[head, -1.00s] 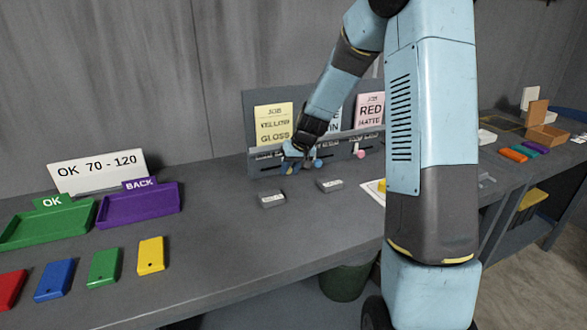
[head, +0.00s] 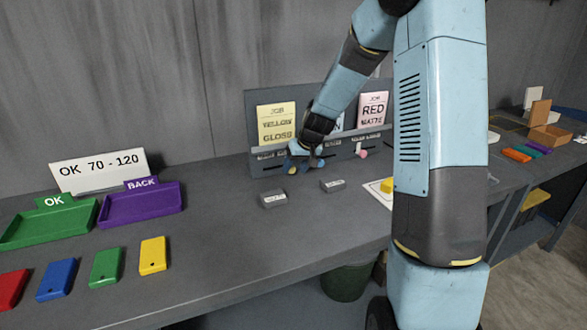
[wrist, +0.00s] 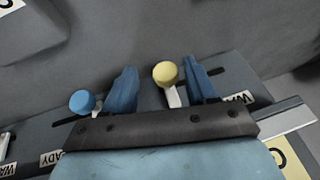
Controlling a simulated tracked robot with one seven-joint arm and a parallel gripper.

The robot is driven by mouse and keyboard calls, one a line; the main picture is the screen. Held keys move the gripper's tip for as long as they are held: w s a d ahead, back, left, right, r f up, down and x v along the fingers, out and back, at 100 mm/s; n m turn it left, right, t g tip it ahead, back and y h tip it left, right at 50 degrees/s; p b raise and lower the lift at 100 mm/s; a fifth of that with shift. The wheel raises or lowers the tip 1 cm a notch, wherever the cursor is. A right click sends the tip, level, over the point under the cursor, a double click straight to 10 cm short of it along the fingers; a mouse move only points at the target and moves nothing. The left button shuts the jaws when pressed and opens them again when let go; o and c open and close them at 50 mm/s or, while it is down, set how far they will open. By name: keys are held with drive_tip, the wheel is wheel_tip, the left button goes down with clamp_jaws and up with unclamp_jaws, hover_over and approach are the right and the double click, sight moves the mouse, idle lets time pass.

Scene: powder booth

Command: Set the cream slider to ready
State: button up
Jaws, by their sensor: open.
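The cream slider (wrist: 165,72) has a round cream knob on a pale stem, in a dark slot of the grey panel (head: 257,101). In the wrist view it stands between the two blue fingers of my gripper (wrist: 160,88). The fingers are open, with a gap visible on both sides of the knob. A WAIT label (wrist: 238,98) shows at the right, and a READY label (wrist: 52,158) at lower left; the gripper hides the labels between. In the head view my gripper (head: 303,165) is at the panel's front, below the yellow gloss card (head: 276,124).
A blue-knobbed slider (wrist: 83,102) stands just left of the fingers in the wrist view. A pink-knobbed slider (head: 361,154) is farther right on the panel. Two small grey blocks, one here (head: 272,199), lie in front. Coloured trays and tags occupy the bench's left.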

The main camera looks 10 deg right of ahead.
drive_tip(key=v, duration=1.3)
drive_tip(key=shift+r, duration=0.15)
drive_tip(key=shift+s, duration=0.1)
drive_tip(key=s+r+h, duration=0.1)
drive_tip(key=s+r, duration=0.2)
drive_tip(key=s, duration=0.7)
drive_tip(key=s+r+m+t+h, duration=0.1)
drive_tip(key=s+r, duration=0.2)
drive_tip(key=s, duration=0.8)
drive_tip(key=s+r, duration=0.3)
drive_tip(key=s, duration=0.8)
drive_tip(key=shift+s+r+h, duration=0.2)
drive_tip(key=shift+r+h, duration=0.2)
idle(0.7)
